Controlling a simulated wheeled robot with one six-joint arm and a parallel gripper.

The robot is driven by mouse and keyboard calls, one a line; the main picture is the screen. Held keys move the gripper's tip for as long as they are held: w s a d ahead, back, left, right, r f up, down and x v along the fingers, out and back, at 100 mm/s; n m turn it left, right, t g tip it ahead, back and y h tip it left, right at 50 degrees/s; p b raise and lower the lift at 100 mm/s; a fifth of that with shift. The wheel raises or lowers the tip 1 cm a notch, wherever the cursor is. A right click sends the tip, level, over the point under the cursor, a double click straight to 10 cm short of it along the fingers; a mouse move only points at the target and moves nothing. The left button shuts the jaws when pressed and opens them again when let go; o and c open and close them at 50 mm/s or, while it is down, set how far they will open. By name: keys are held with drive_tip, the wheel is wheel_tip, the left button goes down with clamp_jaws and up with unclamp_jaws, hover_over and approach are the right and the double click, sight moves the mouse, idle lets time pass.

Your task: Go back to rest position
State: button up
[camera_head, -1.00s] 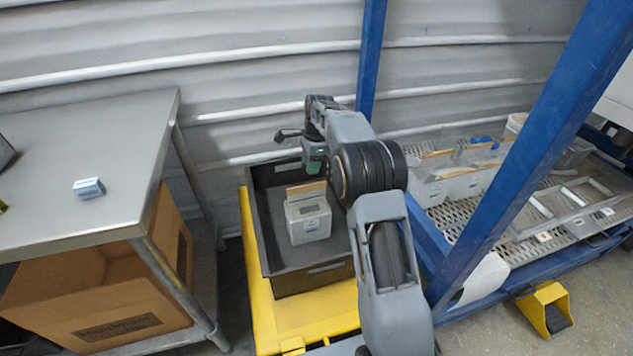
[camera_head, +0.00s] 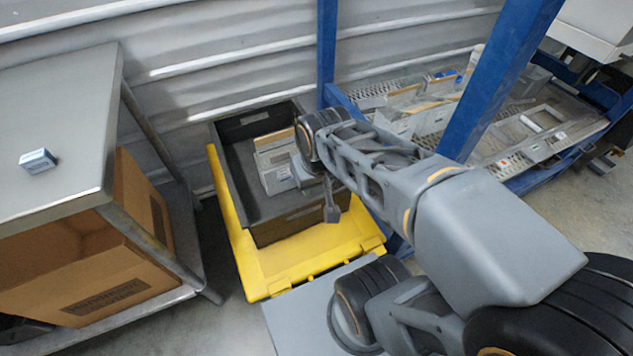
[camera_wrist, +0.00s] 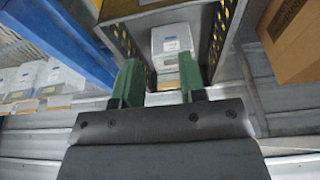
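My gripper (camera_wrist: 160,82) shows in the wrist view as two green fingers standing apart, with nothing held between them. Beyond the fingers, lower down, a white box with a label (camera_wrist: 172,42) lies inside the dark bin. The black bin (camera_head: 232,165) there holds the grey-white box with a brown flap (camera_head: 277,178), partly hidden by my wrist.
The bin sits on a yellow base (camera_head: 262,268). A metal table (camera_head: 70,130) with a small blue-white box (camera_head: 38,160) stands left, a cardboard box (camera_head: 95,280) beneath it. A blue frame post (camera_head: 490,90) and rack with clear containers (camera_head: 420,115) are right. Corrugated wall stands behind.

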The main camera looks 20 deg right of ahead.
drive_tip(key=shift+s+f, duration=0.2)
drive_tip(key=shift+s, duration=0.1)
drive_tip(key=w+p+v, duration=0.2)
drive_tip(key=p+v, duration=0.9)
drive_tip(key=w+r+p+v, duration=0.1)
drive_tip(key=w+p+v, duration=0.2)
drive_tip(key=p+v, duration=0.8)
drive_tip(key=shift+r+t, duration=0.4)
drive_tip(key=shift+r, duration=0.15)
